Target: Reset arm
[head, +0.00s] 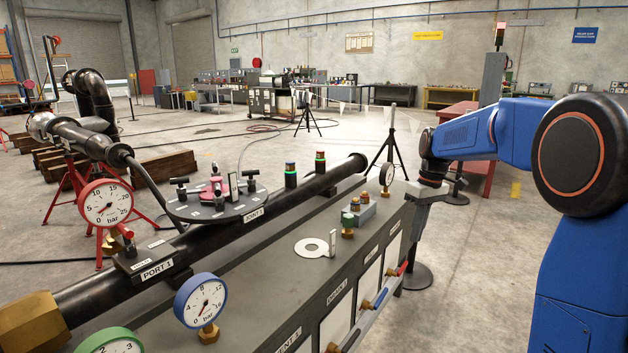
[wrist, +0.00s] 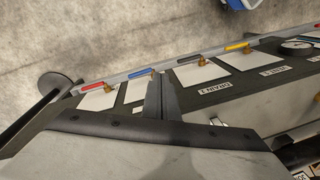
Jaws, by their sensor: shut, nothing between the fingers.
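My gripper (head: 414,230) hangs from my blue arm at the right of the head view. It points down beside the far right end of the grey bench (head: 262,262). In the wrist view my gripper (wrist: 170,98) shows its dark fingers together, with nothing held. They are above the bench edge, near the label DRAIN 1 (wrist: 213,88) and white panels. Whether the fingers touch the bench cannot be told. A black pipe spool (head: 225,235) lies along the bench, with a round flange plate (head: 215,203) labelled JOINT 1.
A tripod (head: 390,150) stands behind my gripper.

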